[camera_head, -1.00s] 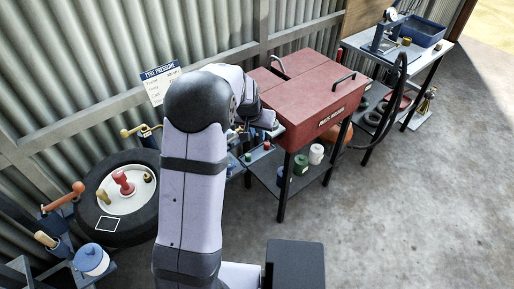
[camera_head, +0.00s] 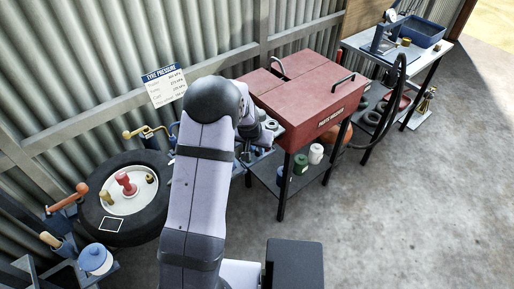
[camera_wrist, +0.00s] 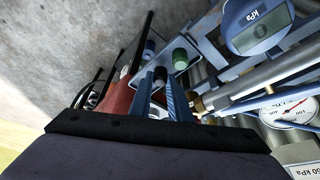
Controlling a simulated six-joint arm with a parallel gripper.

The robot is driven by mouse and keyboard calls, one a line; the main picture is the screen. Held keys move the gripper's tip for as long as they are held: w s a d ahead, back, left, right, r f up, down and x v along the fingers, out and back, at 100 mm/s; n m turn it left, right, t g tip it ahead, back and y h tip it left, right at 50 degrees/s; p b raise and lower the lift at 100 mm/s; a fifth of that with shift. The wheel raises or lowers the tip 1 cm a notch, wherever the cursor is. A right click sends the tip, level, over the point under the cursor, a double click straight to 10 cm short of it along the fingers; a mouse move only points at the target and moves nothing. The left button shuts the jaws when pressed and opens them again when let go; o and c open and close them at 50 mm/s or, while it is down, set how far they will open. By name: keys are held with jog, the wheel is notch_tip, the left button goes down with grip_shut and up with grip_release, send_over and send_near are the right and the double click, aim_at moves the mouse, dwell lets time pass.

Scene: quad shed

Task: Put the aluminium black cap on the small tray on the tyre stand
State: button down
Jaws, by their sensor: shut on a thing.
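In the wrist view my gripper (camera_wrist: 160,92) has its two blue fingers close together. A small dark cap (camera_wrist: 160,75) shows between the fingertips, partly hidden by them; it looks like the black cap. The tyre stand (camera_head: 150,217) is at the left, with a round whitish tray (camera_head: 122,207) on top. A white-outlined dark square (camera_head: 111,225) shows near its front edge.
The round tray bears a red knobbed piece (camera_head: 126,183) and brass pieces. A red parts washer (camera_head: 300,95) stands right of my arm. In the wrist view a blue digital gauge (camera_wrist: 256,25) and a dial gauge (camera_wrist: 288,108) are close on the right.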

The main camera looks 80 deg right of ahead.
jog(key=shift+f, duration=0.1)
jog(key=shift+f, duration=0.15)
jog(key=c, duration=1.7)
grip_release()
jog(key=shift+o, duration=0.2)
jog(key=shift+r, duration=0.25)
jog(key=shift+a+r, duration=0.15)
jog(key=shift+r, duration=0.35)
jog(key=b+v, duration=0.2)
jog(key=v, duration=0.9)
jog(key=shift+b, duration=0.3)
jog(key=shift+w, duration=0.25)
